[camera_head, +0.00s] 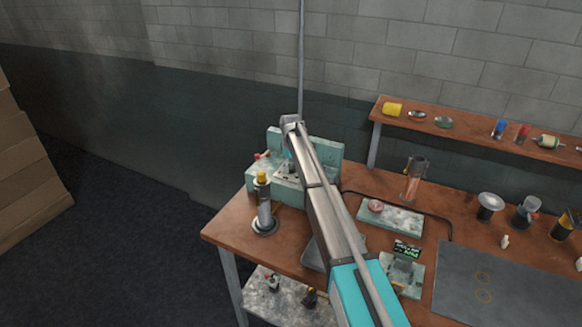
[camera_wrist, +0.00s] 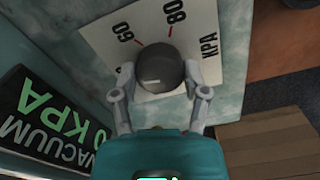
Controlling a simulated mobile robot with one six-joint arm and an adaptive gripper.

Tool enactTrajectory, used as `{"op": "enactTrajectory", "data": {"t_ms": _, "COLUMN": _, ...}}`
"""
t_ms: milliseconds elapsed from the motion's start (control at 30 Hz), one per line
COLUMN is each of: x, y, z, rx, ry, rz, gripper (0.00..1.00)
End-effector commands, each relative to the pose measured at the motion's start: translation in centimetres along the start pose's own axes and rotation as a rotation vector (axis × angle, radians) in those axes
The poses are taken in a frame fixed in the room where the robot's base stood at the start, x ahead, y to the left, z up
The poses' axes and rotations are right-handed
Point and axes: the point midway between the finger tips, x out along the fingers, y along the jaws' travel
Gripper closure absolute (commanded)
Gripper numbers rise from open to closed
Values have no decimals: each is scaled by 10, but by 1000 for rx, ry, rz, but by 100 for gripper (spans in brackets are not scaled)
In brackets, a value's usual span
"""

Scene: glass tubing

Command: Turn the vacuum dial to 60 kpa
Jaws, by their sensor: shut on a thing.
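The vacuum dial (camera_wrist: 160,66) is a dark grey round knob on a pale plate (camera_wrist: 100,45) in the wrist view. The plate is marked 60 (camera_wrist: 125,32), 80 (camera_wrist: 176,11) and KPA. A short white mark shows on the lower left of the knob's face; the knob's far side carries no visible mark. My gripper (camera_wrist: 158,80) is shut on the dial, one finger on each side. In the head view, my arm reaches over the teal station (camera_head: 327,152) and hides most of the dial area.
A dark sign (camera_wrist: 40,115) with VACUUM and green KPA text, partly cut off, stands left in the wrist view. In the head view, a metal cylinder (camera_head: 264,208) with a yellow top stands beside the station on the wooden bench (camera_head: 225,236). A shelf (camera_head: 440,126) is at right.

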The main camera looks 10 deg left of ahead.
Motion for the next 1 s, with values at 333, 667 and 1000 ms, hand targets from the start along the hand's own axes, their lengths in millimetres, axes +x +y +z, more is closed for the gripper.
{"op": "enactTrajectory", "data": {"t_ms": 333, "x": 0, "y": 0, "z": 0, "rx": 301, "ry": 0, "rz": -2, "gripper": 89}}
{"op": "enactTrajectory", "data": {"t_ms": 667, "x": 0, "y": 0, "z": 0, "rx": 606, "ry": 0, "rz": -2, "gripper": 89}}
{"op": "enactTrajectory", "data": {"t_ms": 1000, "x": 0, "y": 0, "z": 0, "rx": 816, "ry": 0, "rz": -2, "gripper": 89}}
